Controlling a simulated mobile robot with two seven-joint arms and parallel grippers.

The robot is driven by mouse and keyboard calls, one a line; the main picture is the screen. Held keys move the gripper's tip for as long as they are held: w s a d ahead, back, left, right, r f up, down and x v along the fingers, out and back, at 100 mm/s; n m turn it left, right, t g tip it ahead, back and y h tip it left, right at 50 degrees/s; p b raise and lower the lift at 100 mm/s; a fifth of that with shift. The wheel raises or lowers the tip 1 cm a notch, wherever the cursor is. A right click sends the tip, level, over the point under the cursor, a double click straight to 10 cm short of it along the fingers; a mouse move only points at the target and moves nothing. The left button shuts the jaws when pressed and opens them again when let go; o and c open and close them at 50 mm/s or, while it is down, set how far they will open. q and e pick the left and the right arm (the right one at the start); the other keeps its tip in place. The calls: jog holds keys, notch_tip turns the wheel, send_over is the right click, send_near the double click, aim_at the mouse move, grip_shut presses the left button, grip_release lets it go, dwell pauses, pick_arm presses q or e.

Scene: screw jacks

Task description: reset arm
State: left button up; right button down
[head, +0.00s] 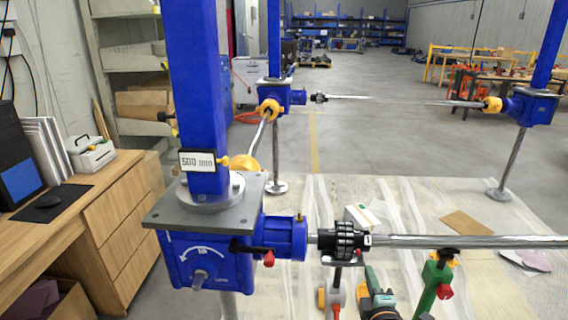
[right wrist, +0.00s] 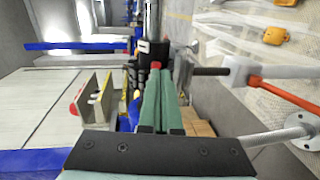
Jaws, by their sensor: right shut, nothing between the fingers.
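My right gripper (right wrist: 158,75) is shut and empty in the right wrist view. Its two green fingers lie together, tips towards a black coupling on a metal shaft. In the head view, a teal and black part at the lower edge looks like this gripper (head: 370,270); it is below the chain coupling (head: 345,240) and apart from it. The near screw jack (head: 206,262) has a blue gearbox, a grey top plate and a blue column with a "500 mm" label (head: 197,161). My left gripper is not in view.
A long horizontal shaft (head: 460,241) runs right from the coupling. A green stand (head: 431,283) with red parts stands below it. More blue jacks (head: 531,106) stand further back. A wooden desk (head: 90,200) is at the left. Bare floor (head: 345,150) shows between the far jacks.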

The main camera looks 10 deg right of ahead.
pick_arm(q)
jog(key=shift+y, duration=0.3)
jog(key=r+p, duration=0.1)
jog(key=p, duration=0.1)
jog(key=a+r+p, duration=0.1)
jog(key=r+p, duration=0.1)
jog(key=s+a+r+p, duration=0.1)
jog(key=p, duration=0.1)
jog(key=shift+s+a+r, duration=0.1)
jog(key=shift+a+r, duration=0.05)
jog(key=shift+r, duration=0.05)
pick_arm(e)
jog(key=s+a+f+m+g+y, duration=0.2)
jog(key=s+a+f+m, duration=0.2)
jog(key=s, duration=0.4)
jog(key=s+a+f+m+g+y, duration=0.2)
jog(key=s+a+f+m, duration=0.1)
jog(key=s, duration=0.5)
jog(key=s+a+f+m+g+y, duration=0.2)
jog(key=s+a+f+m, duration=0.2)
jog(key=s, duration=0.5)
notch_tip(320, 180, down, 3)
jog(key=shift+a+r+m+g, duration=0.1)
jog(key=shift+a+m+g, duration=0.25)
jog(key=shift+m, duration=0.65)
